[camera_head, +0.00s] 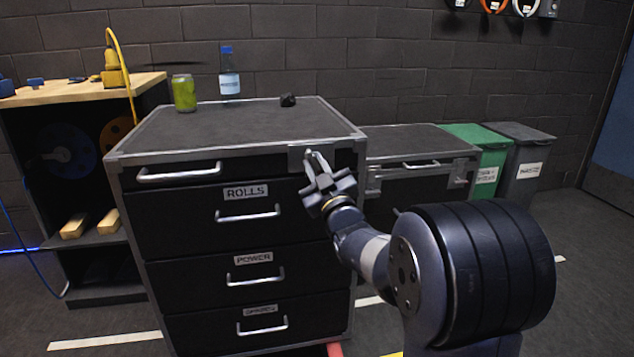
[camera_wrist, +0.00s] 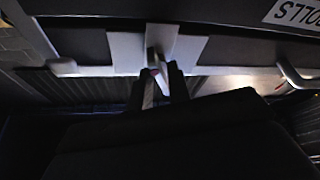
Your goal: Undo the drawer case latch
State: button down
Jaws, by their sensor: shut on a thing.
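The black drawer case (camera_head: 228,222) stands in the middle of the head view, with silver edges and handles. Its drawers look shut. The latch (camera_head: 300,158) is a silver plate with a small lever at the top right of the case front. My gripper (camera_head: 318,170) is at the latch, shut on its lever. In the wrist view the silver latch plate (camera_wrist: 130,48) shows at the top middle, and the fingers of my gripper (camera_wrist: 160,78) close around the lever. The fingers hide part of the lever.
A green can (camera_head: 184,93), a blue-capped bottle (camera_head: 229,80) and a small dark lump (camera_head: 288,100) stand on the case top. A low black case (camera_head: 415,150) and green (camera_head: 478,150) and grey bins (camera_head: 524,160) stand to the right. A wooden bench (camera_head: 60,93) is at the left.

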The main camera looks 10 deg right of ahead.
jog(key=shift+a+f+m+h+b, duration=0.1)
jog(key=shift+m+h+b, duration=0.8)
jog(key=shift+m, duration=0.75)
jog(key=shift+f+m+h+b, duration=0.1)
jog(key=shift+m+h+b, duration=0.8)
jog(key=shift+m, duration=1.05)
jog(key=c, duration=1.6)
grip_release()
jog(key=shift+r, duration=0.1)
jog(key=shift+o, duration=0.2)
jog(key=shift+s, duration=0.1)
jog(key=p+v, duration=0.1)
jog(key=v, duration=0.9)
jog(key=shift+s+f, duration=0.2)
jog(key=shift+f, duration=0.2)
jog(key=x, duration=0.7)
jog(key=b+x, duration=0.1)
jog(key=x, duration=0.3)
jog(key=shift+s+r, duration=0.1)
jog(key=shift+r, duration=0.2)
